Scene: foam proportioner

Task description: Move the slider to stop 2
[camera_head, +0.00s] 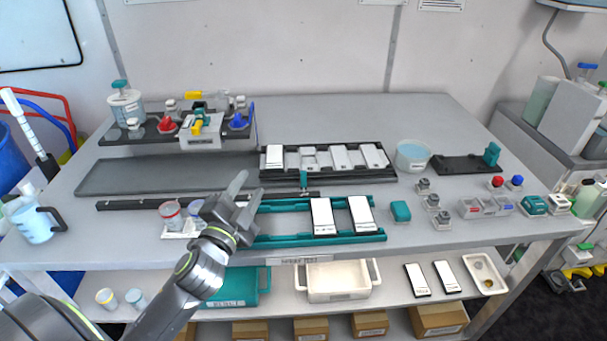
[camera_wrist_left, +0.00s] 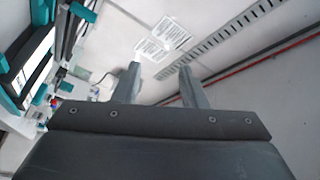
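A long dark rail (camera_head: 150,203) lies across the table, left of centre, partly hidden behind my left gripper. A small teal upright piece (camera_head: 304,180), which looks like the slider, stands near the rail's right end. Any stop marks are too small to read. My left gripper (camera_head: 248,189) is above the table in front of the rail, left of the teal piece and apart from it. Its two fingers are spread with nothing between them. In the left wrist view the open gripper (camera_wrist_left: 160,80) points towards the wall and ceiling; the slider cannot be made out there. My right gripper is not in view.
A teal frame with two white-topped plates (camera_head: 322,216) lies right of my gripper. A black tray of white blocks (camera_head: 330,175) stands behind. A cup (camera_head: 170,212) stands left of my gripper. A dark flat tray (camera_head: 165,174) lies behind the rail.

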